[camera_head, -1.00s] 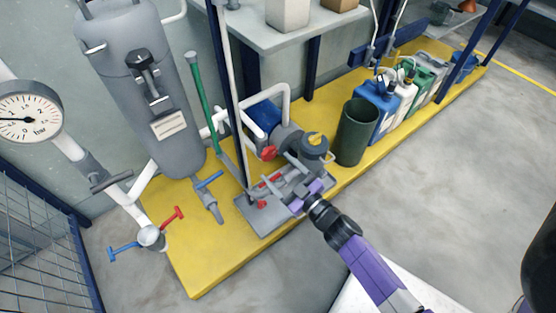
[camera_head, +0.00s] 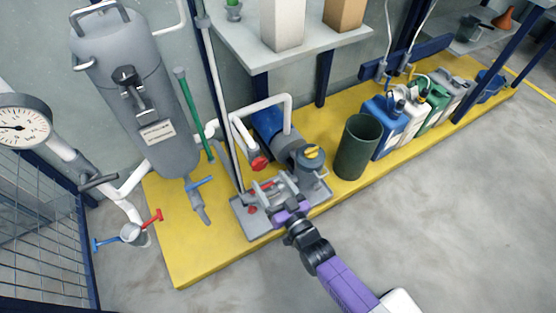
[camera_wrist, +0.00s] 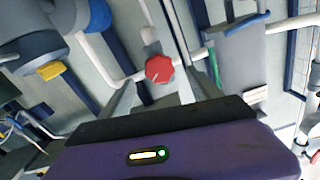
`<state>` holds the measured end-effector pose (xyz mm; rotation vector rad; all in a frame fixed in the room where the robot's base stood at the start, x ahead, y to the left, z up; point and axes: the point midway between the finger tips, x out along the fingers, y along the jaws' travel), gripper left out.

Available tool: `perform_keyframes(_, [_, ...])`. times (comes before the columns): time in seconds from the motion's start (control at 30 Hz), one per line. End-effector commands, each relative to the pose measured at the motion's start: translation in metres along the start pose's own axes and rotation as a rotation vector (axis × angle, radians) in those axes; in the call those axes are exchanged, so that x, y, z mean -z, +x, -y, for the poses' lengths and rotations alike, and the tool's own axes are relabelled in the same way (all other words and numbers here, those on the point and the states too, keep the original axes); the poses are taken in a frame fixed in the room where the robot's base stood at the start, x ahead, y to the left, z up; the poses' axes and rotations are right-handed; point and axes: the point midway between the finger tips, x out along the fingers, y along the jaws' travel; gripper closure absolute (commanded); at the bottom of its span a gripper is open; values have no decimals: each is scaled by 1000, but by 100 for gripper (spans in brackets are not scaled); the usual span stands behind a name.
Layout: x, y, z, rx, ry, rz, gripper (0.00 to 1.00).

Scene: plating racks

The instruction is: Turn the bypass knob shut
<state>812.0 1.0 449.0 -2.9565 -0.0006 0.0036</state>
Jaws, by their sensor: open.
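A red multi-sided knob (camera_head: 259,162) sits on the white pipe beside the blue pump; it is probably the bypass knob, though no label is readable. In the wrist view the red knob (camera_wrist: 159,69) faces the camera, with a pale line on its face. My gripper (camera_head: 270,188) is open and empty, over the grey tray in front of the pump. In the wrist view the knob appears between and beyond the fingers of my gripper (camera_wrist: 163,88), not touched by them.
The pump (camera_head: 275,128) has a yellow-topped housing (camera_head: 313,152) right of the knob. A green-handled pole (camera_head: 188,108) and a thin upright stand to the left. A dark green bin (camera_head: 357,150) and several canisters stand right. Grey floor is clear in front.

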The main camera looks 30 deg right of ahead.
Motion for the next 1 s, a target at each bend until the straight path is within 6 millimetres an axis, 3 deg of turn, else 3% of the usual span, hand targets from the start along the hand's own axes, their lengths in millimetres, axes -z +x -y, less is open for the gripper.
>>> perform_keyframes(0.5, [0,67,0,0,-13,-3,27])
perform_keyframes(0.93, [2,77,-1,0,-12,-2,27])
perform_keyframes(1.0, [2,77,0,0,-12,-2,41])
